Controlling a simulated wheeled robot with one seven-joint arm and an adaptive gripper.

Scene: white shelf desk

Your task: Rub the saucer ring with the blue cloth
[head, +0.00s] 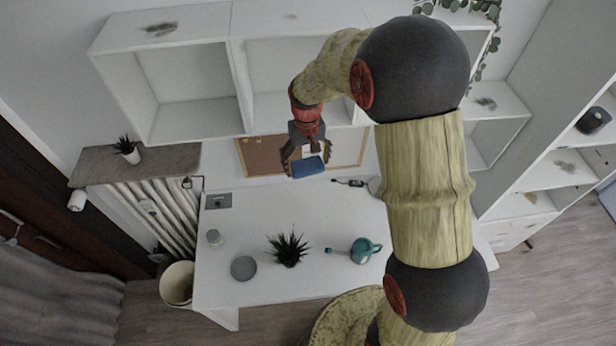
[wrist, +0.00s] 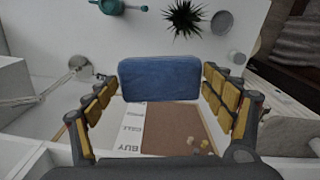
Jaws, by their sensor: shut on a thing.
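My gripper (head: 306,150) is shut on the blue cloth (head: 308,167), a folded, pad-like block. It holds the cloth in the air above the back of the white desk, in front of a cork board. In the wrist view the cloth (wrist: 160,78) sits between the yellow-padded fingers. A round grey disc (head: 243,268), perhaps the saucer, lies flat on the front left of the desk, well apart from the cloth. It also shows in the wrist view (wrist: 222,22). I cannot make out a distinct ring mark on the desk.
A spiky plant (head: 288,249) and a teal watering can (head: 362,250) stand right of the disc. A small jar (head: 214,238) stands behind it. White wall shelves (head: 190,118) hang above, with dark smudges on some boards. The desk middle (head: 270,208) is clear.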

